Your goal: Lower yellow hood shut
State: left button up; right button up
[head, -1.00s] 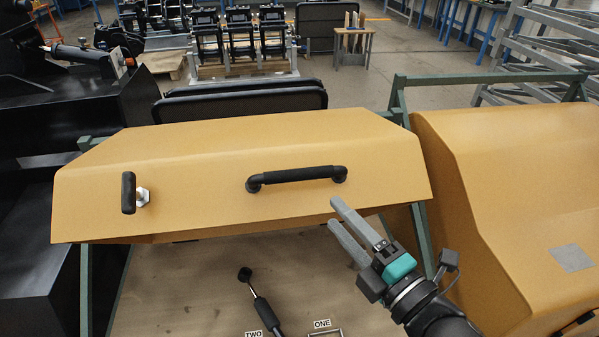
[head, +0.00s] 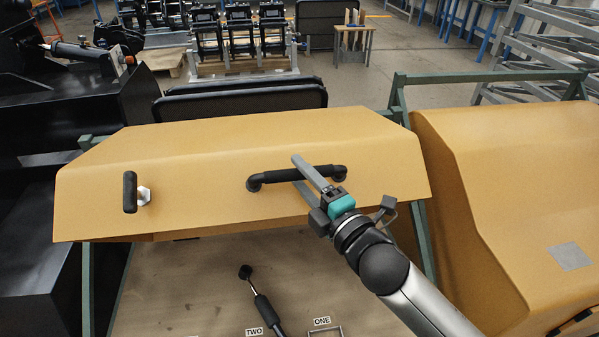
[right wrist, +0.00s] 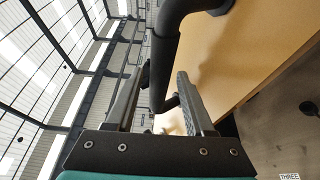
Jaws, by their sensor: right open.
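The yellow hood (head: 215,204) is raised, its front edge well above the board below. A black bar handle (head: 272,177) is fixed across its front face, and a black T-shaped latch grip (head: 130,192) is at its left. My right gripper (head: 297,171) is open at the bar handle, with one finger above the bar and one below. In the right wrist view, the black handle (right wrist: 164,65) passes between the two open fingers (right wrist: 158,78); I cannot tell whether they touch it. My left gripper is not in view.
A second yellow hood (head: 510,200) stands at the right. A black strut (head: 262,303) rises from the wooden board (head: 200,285) under the hood, near labels ONE and TWO. Green frame posts (head: 424,238) flank the hood. Black machinery (head: 90,130) is at the left.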

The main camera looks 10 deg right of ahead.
jog(key=shift+w+a, duration=0.25)
jog(key=shift+w, duration=0.2)
jog(key=shift+c, duration=0.4)
grip_shut()
dwell(0.8)
